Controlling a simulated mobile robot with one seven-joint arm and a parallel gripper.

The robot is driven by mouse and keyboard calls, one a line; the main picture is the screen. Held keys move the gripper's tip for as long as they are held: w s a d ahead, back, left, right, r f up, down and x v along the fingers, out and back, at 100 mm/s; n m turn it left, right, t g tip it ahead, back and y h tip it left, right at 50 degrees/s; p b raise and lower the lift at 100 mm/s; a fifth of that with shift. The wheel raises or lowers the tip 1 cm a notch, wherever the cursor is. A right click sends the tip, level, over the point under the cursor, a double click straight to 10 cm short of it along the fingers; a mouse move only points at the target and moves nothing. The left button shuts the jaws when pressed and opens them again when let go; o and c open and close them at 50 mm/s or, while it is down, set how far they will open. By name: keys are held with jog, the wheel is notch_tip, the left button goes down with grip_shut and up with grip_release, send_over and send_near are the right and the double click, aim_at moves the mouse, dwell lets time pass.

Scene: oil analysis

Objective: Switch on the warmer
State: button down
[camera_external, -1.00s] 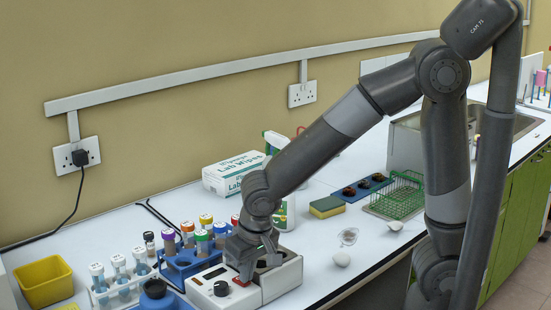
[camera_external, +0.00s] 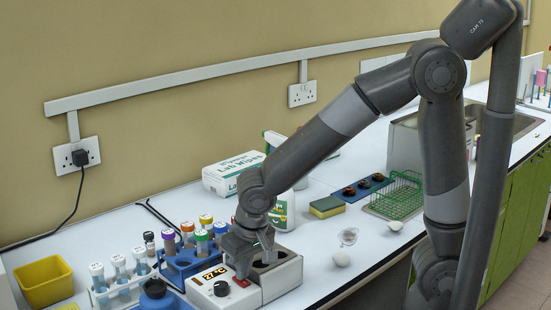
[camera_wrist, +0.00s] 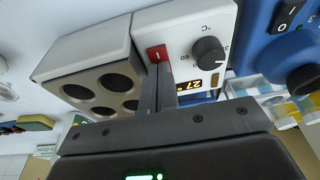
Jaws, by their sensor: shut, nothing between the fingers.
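The warmer is a white box with a block of round wells (camera_external: 281,277) and a control panel (camera_external: 212,290). Its panel has a black dial (camera_wrist: 208,53), a red switch (camera_wrist: 157,53) and a display (camera_wrist: 190,85) lit with orange digits. The lit display also shows in the external view (camera_external: 214,274). My gripper (camera_wrist: 160,72) is shut and empty, its fingertips at the near edge of the red switch. I cannot tell whether they still touch it. In the external view my gripper (camera_external: 241,277) points down over the panel and hides part of the well block.
A blue rack of capped tubes (camera_external: 180,266) stands close behind the warmer. A blue device with a black rocker switch (camera_wrist: 287,15) sits beside the panel. Bench between is mostly clear.

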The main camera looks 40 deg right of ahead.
aim_at(246, 283)
jog(key=v, duration=0.5)
jog(key=shift+w, duration=0.15)
jog(key=s+r, duration=0.4)
jog(key=r, duration=0.4)
jog(key=shift+s, duration=0.15)
